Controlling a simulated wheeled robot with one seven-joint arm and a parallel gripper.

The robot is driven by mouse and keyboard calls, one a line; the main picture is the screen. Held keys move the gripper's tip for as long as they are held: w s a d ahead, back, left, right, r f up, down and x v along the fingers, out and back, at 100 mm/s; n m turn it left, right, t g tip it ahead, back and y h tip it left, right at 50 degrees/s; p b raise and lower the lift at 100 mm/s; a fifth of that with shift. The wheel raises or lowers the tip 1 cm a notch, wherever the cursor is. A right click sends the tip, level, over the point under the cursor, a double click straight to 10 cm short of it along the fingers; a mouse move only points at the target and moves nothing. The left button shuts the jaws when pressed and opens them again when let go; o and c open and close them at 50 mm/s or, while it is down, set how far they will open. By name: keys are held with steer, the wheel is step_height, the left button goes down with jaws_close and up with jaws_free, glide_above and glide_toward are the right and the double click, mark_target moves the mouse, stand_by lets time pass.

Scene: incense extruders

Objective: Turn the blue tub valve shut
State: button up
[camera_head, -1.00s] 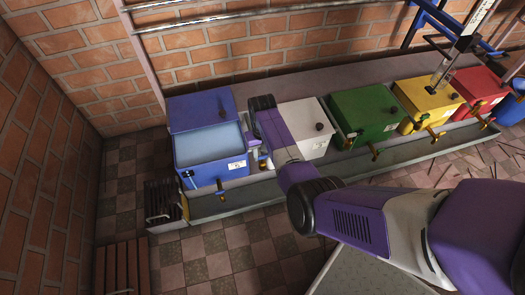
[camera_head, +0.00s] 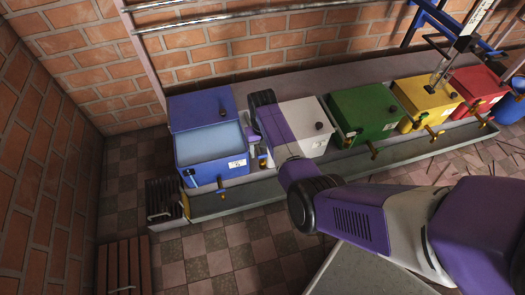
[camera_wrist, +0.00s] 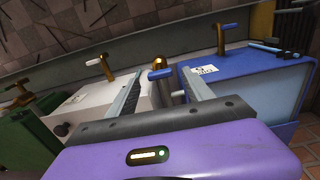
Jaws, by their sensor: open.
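The blue tub (camera_head: 208,160) stands at the left end of the row with its lid raised, showing pale blue contents. In the wrist view the blue tub (camera_wrist: 250,82) is at the right. A small valve with a blue lever (camera_wrist: 161,73) shows beside it, in the gap towards the white tub, with a brass dome behind. My gripper (camera_wrist: 163,80) is open, its two fingers on either side of the blue lever in the picture; I cannot tell whether they touch it. In the head view my arm mostly hides the gripper.
The white tub (camera_head: 310,140) is close on the right, then the green tub (camera_head: 365,118), yellow tub (camera_head: 425,100) and red tub (camera_head: 478,85). A trough (camera_head: 245,198) runs along their front. Brick walls stand behind and left. The tiled floor in front has free room.

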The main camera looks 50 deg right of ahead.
mark_target(262, 155)
step_height(262, 155, up, 6)
steer(key=shift+f+p, duration=0.1)
steer(key=shift+p, duration=0.85)
